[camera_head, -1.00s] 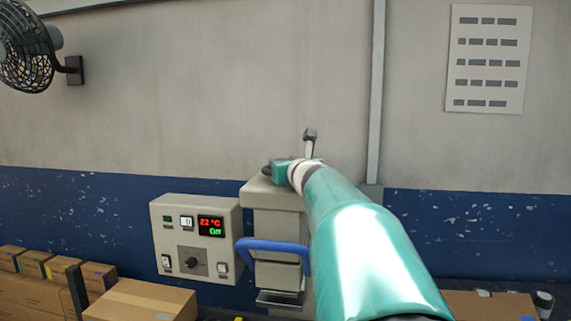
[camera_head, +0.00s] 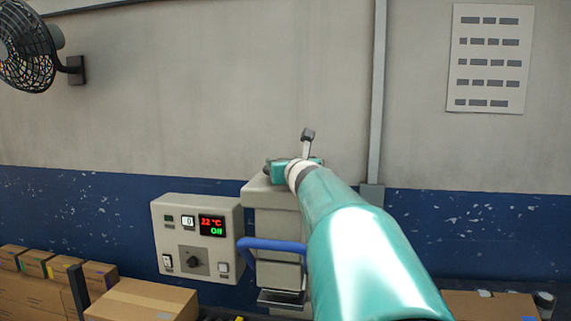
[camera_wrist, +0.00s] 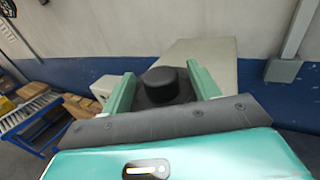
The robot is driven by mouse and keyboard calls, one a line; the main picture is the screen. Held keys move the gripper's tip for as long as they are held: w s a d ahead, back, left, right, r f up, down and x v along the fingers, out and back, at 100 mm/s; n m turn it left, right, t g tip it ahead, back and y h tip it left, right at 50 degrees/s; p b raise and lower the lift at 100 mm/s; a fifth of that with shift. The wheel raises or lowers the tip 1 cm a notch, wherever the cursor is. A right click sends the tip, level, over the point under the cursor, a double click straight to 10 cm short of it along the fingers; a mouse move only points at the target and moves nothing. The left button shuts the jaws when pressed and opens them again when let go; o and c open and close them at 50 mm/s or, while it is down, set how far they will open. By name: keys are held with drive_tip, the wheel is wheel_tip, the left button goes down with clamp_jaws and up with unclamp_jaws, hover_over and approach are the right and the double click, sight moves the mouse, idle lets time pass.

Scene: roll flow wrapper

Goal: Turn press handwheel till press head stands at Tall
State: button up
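The press (camera_head: 278,225) is a grey box-like machine with a blue bar handle (camera_head: 272,244) on its front. My gripper (camera_head: 290,167) is at the top of the press, reached by my teal arm. In the wrist view, a round black knob or hub (camera_wrist: 165,80) lies between the two green fingers of my gripper (camera_wrist: 162,85). Whether the fingers press on it is unclear. A crank grip (camera_head: 308,134) with a dark end stands up behind my gripper. The rest of the handwheel, the press head and any Tall mark are hidden or not readable.
A control box (camera_head: 197,238) with a knob and a display reading 22 °C and On stands left of the press. Cardboard boxes (camera_head: 140,298) are at the lower left. A wall fan (camera_head: 28,50) and a vertical conduit (camera_head: 377,95) are behind.

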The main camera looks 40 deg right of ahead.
drive_tip(key=shift+s+a, duration=0.1)
drive_tip(key=v, duration=1.3)
drive_tip(key=shift+s+a, duration=0.2)
drive_tip(key=shift+s, duration=0.05)
drive_tip(key=a+f+n+g+y, duration=0.2)
drive_tip(key=a+f+n+y, duration=0.4)
drive_tip(key=a+n, duration=0.6)
drive_tip(key=a+f+n+g+y, duration=0.2)
drive_tip(key=a+f+n+y, duration=0.2)
drive_tip(key=a+f+n, duration=0.6)
drive_tip(key=s+a+f+n+g+h, duration=0.1)
drive_tip(key=s+a+f+n+g, duration=0.2)
drive_tip(key=n, duration=0.6)
drive_tip(key=s+a+f+n+g+h, duration=0.1)
drive_tip(key=s+a+f+n+g, duration=0.2)
drive_tip(key=s+a+f+n, duration=0.2)
drive_tip(key=s+f+n, duration=0.3)
drive_tip(key=f+n, duration=0.2)
drive_tip(key=shift+a+g, duration=0.25)
drive_tip(key=shift+g, duration=0.05)
